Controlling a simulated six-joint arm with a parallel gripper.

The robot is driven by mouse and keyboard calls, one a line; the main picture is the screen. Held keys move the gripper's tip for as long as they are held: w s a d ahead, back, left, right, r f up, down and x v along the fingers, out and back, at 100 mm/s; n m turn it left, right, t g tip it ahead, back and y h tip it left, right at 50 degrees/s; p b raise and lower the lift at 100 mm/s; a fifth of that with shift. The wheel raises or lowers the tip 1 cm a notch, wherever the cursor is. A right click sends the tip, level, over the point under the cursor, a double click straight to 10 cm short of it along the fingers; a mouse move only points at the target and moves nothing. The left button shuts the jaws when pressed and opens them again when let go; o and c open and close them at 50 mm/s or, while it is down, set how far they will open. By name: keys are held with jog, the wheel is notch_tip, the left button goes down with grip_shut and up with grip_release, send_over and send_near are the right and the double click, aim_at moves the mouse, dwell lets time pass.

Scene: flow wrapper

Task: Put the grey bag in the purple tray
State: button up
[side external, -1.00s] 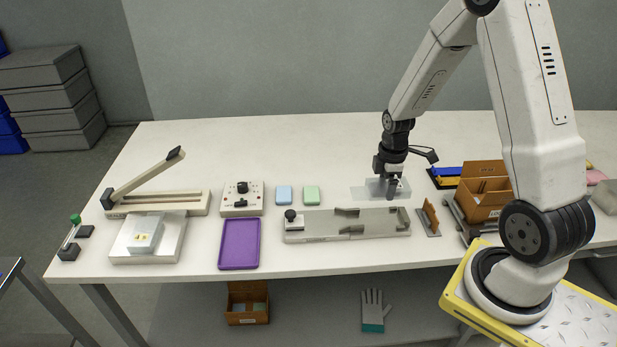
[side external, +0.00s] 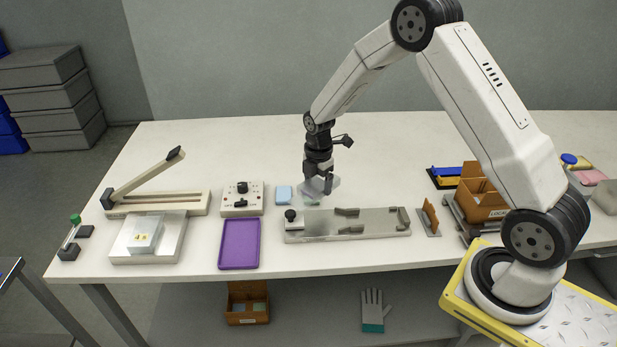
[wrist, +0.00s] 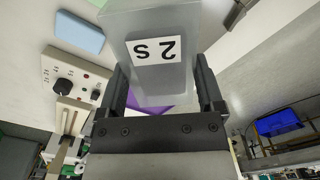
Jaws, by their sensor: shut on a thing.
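The grey bag is a translucent grey pouch with a white label reading "2 S" in the wrist view (wrist: 165,75). My gripper (wrist: 162,90) is shut on the bag, one finger on each side of it. In the side view my gripper (side external: 319,185) holds the bag (side external: 328,187) above the table, over the green block's spot. The purple tray (side external: 239,244) lies flat and empty at the table's front edge, to the left of my gripper. In the wrist view a bit of the tray (wrist: 150,110) shows behind the bag.
A blue block (side external: 284,194) and a partly hidden green block (side external: 311,202) lie behind the metal fixture (side external: 350,226). A control box (side external: 242,199) stands behind the tray. A sealer with a raised lever (side external: 150,180) and a scale (side external: 150,238) are at the left.

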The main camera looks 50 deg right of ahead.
jog(key=w+a+f+n, duration=0.1)
jog(key=w+a+n, duration=0.5)
jog(key=a, duration=0.4)
jog(key=n, duration=0.4)
send_near(241, 239)
jog(key=shift+w, duration=0.1)
jog(key=shift+f, duration=0.2)
jog(key=shift+d+f, duration=0.1)
jog(key=shift+f, duration=1.7)
jog(key=shift+f, duration=1.45)
jog(key=o, duration=0.9)
jog(key=shift+r, duration=0.2)
